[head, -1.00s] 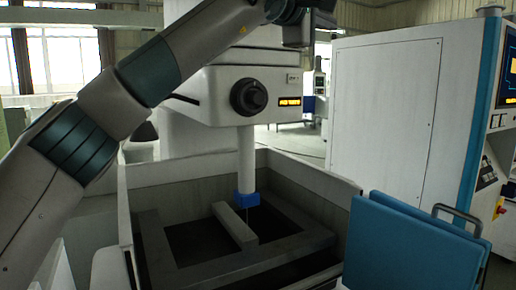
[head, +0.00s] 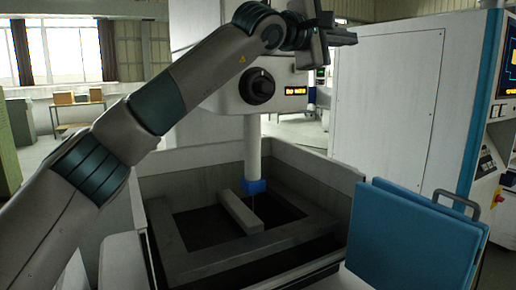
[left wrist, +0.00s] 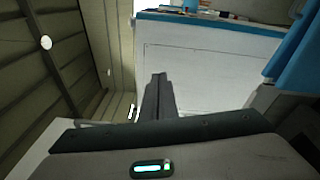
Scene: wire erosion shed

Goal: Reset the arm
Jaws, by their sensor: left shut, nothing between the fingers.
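My left arm comes in from the left in the head view and reaches up across the front of the machine. My left gripper (head: 341,38) is at the top, right of the machine's head, raised well above the work tank. Its fingers are together with nothing held. In the left wrist view the closed fingers (left wrist: 158,92) point away toward a white cabinet. My right gripper is in neither view.
The wire erosion machine's tank (head: 318,160) stands below, with a grey bar (head: 240,212) on its frame and a blue-tipped nozzle (head: 254,187) over it. A blue folding panel (head: 405,235) is at right front. A white control cabinet (head: 395,95) stands behind.

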